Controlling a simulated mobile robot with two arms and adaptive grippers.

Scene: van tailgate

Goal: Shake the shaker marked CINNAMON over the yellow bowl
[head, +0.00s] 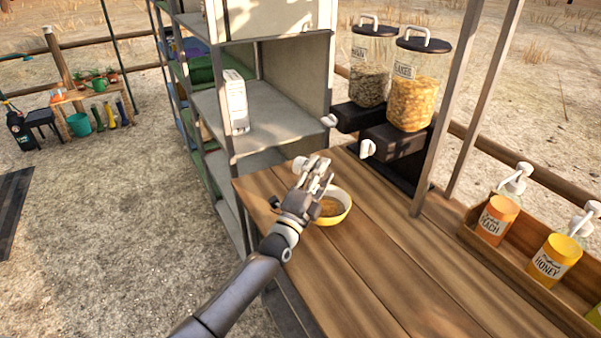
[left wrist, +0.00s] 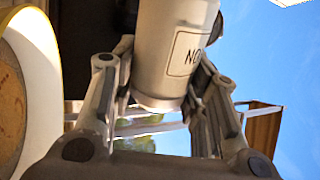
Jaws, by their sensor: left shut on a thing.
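The shaker also shows in the head view as a pale end (head: 299,164) beside the fingers. It looks tipped on its side. Its label shows only a few letters, like "NO"; the rest is cut off. The yellow bowl (head: 343,213) stands on the wooden counter with something brown inside, partly hidden by my gripper. The bowl's pale rim (left wrist: 40,60) also fills the left of the wrist view. My right gripper is not in view.
Two dispensers (head: 411,95) stand behind the bowl on black bases. Grey shelving (head: 270,120) with a white carton (head: 235,102) is at the back left. The front counter (head: 400,270) is clear.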

